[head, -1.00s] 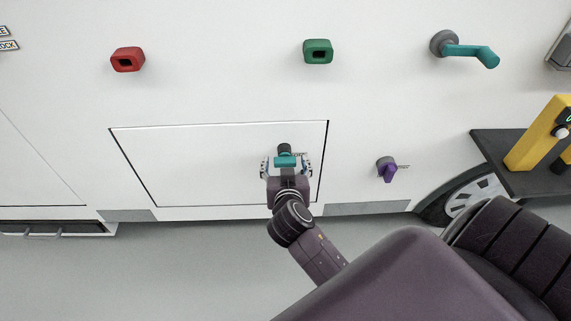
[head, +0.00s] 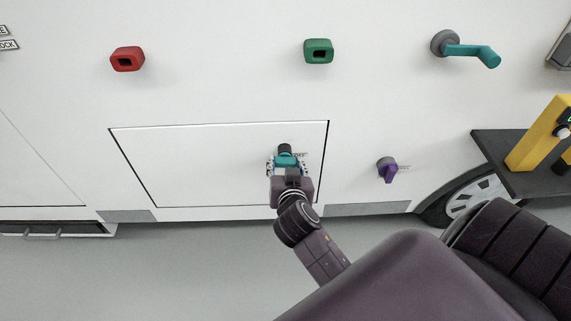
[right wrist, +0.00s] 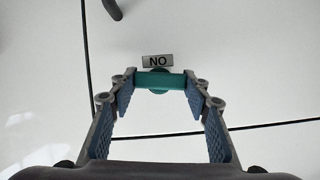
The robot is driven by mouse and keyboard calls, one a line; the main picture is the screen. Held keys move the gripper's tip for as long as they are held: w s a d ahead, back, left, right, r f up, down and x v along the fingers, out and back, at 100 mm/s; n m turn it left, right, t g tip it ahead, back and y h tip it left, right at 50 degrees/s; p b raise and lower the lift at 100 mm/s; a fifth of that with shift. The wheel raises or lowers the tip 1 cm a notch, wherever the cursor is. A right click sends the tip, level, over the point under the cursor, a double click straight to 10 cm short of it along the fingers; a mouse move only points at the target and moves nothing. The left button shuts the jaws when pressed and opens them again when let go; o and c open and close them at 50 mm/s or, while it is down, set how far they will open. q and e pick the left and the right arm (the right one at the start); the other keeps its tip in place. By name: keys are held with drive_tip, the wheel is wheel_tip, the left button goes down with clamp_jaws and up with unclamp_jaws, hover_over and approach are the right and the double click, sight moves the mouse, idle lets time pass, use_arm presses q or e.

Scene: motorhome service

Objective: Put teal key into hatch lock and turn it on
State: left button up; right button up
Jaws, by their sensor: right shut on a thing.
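The teal key (head: 286,160) is at the dark round hatch lock (head: 284,149) near the right end of the white hatch panel (head: 190,165). My right gripper (head: 286,166) is shut on the teal key, with a finger at each end of its bar. In the right wrist view the key (right wrist: 160,80) lies level between the blue finger pads, in front of the lock, and a label reading "NO", upside down for "ON", shows just beyond it. The key hides most of the lock, so how deep it sits cannot be told. My left gripper is not in view.
A purple knob (head: 388,171) sticks out of the wall right of the hatch. A red socket (head: 127,59), a green socket (head: 318,51) and a teal lever (head: 466,49) are above. A dark shelf (head: 515,165) with a yellow device (head: 541,134) is at right.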

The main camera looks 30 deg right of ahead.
drive_tip(key=shift+s+d+f+m+t+y+b, duration=0.1)
drive_tip(key=shift+m+t+y+b, duration=0.2)
drive_tip(key=shift+m, duration=0.3)
drive_tip(key=shift+s+d+f+m+t+y+b, duration=0.1)
drive_tip(key=shift+m+t+y, duration=0.1)
drive_tip(key=shift+m+y, duration=0.3)
drive_tip(key=shift+w+r+m+t+y, duration=0.15)
drive_tip(key=shift+m+t+y, duration=0.2)
drive_tip(key=shift+m, duration=0.55)
